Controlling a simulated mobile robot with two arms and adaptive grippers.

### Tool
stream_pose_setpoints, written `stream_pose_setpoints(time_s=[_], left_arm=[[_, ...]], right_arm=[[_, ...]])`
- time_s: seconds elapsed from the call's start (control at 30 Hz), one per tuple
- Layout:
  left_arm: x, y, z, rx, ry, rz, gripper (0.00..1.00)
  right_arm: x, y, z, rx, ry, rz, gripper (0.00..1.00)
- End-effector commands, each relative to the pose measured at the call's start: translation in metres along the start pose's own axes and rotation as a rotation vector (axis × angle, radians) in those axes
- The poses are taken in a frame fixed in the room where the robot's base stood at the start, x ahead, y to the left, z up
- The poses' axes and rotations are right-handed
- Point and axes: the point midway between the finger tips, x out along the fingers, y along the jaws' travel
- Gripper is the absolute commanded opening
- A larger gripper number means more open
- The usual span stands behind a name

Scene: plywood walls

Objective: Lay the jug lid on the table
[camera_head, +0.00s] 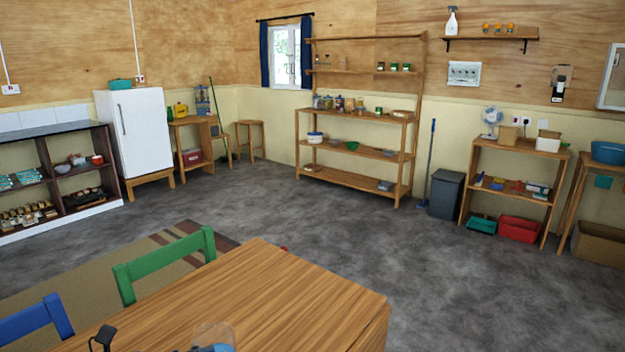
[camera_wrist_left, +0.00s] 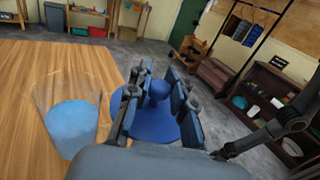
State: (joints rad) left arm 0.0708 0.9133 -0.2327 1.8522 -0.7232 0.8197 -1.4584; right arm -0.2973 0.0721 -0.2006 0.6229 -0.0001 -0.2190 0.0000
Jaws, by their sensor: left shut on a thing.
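The blue jug lid (camera_wrist_left: 152,128) is a round disc with a knob. In the left wrist view my left gripper (camera_wrist_left: 158,95) is shut on its knob. The lid is off the jug, to its right in that view; I cannot tell its height over the table. The clear jug (camera_wrist_left: 72,125), with blue in its lower part, stands upright on the wooden table (camera_wrist_left: 25,80). In the head view the jug (camera_head: 212,334) is cut off at the bottom edge, the table (camera_head: 270,290) is in front, and the lid cannot be made out. My right gripper is in neither view.
The visible tabletop right of the jug is bare in the head view. A green chair (camera_head: 165,262) and a blue chair (camera_head: 35,320) stand along the table's left side. Shelves, a white fridge (camera_head: 135,135) and bins stand far off by the walls.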

Motion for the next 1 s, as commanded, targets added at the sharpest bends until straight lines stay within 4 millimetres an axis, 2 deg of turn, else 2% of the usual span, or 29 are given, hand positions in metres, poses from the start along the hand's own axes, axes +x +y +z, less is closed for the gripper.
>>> stream_pose_setpoints(time_s=[0.1, 0.2, 0.4, 0.57, 0.8, 1.0], left_arm=[[0.022, -0.018, -0.028, -0.009, -0.011, 0.106, 0.0], [0.035, -0.032, -0.045, -0.002, -0.02, 0.222, 0.0], [0.041, -0.057, -0.06, 0.012, -0.039, 0.488, 0.0], [0.025, -0.072, -0.056, 0.02, -0.047, 0.736, 0.0], [-0.019, -0.087, -0.041, 0.024, -0.031, 1.057, 0.0], [-0.04, -0.092, -0.036, 0.024, -0.019, 1.175, 0.0]], right_arm=[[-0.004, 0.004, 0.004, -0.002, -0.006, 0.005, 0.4], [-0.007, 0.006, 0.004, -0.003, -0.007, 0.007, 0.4], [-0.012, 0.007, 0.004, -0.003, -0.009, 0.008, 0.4], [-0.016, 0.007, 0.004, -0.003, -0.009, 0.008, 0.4], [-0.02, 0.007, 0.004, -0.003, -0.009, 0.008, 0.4], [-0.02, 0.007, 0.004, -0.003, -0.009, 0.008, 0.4]])
